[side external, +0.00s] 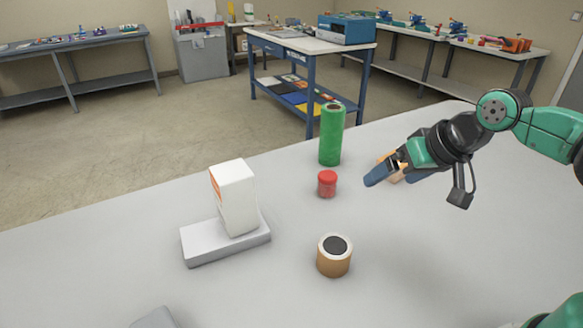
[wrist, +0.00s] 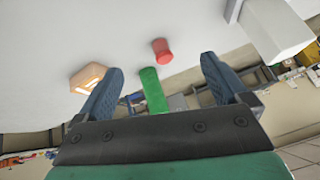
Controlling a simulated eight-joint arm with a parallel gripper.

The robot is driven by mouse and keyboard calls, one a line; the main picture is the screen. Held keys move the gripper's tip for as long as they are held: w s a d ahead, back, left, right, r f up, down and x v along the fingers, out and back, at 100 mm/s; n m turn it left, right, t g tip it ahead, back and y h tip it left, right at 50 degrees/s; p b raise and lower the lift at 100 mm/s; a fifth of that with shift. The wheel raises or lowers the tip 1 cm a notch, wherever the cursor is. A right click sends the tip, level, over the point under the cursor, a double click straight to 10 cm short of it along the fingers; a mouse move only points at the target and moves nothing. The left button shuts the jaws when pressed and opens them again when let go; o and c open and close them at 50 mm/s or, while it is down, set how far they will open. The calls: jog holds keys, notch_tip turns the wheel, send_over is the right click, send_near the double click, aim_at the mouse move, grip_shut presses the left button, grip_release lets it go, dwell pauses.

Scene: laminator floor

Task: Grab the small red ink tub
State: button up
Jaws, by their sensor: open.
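The small red ink tub (side external: 327,184) stands upright on the grey table, in front of a tall green cylinder (side external: 331,135). In the wrist view the red tub (wrist: 162,51) is ahead of the fingers, a little right of the green cylinder (wrist: 153,91). My gripper (side external: 374,174) is to the right of the tub in the side view, above the table and apart from it. In the wrist view its two blue fingers (wrist: 162,75) are spread wide with nothing held between them.
A tan block (side external: 391,165) is partly hidden behind my gripper; it looks hexagonal in the wrist view (wrist: 87,79). A brown roll (side external: 334,256) with a dark centre stands nearer the camera.

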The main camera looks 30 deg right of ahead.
jog(key=w+f+m+y, duration=0.1)
jog(key=w+m+y, duration=0.2)
jog(key=w+m, duration=0.35)
jog(key=m+t+y, duration=0.1)
jog(key=m+y, duration=0.3)
jog(key=m, duration=0.8)
send_near(319, 183)
jog(key=w+a, duration=0.2)
jog(key=shift+w+a, duration=0.15)
jog(key=shift+a, duration=0.25)
jog(key=f+m, duration=0.1)
jog(key=d+f+m+t+y, duration=0.1)
jog(key=m, duration=0.1)
jog(key=w+f+m, duration=0.1)
jog(key=shift+d+f, duration=0.15)
jog(key=shift+f, duration=0.25)
jog(key=shift+d+f+m+t+y, duration=0.1)
jog(key=shift+f+m+t+y, duration=0.3)
jog(key=shift+m, duration=0.35)
jog(key=shift+x, duration=2.8)
jog(key=shift+f, duration=0.15)
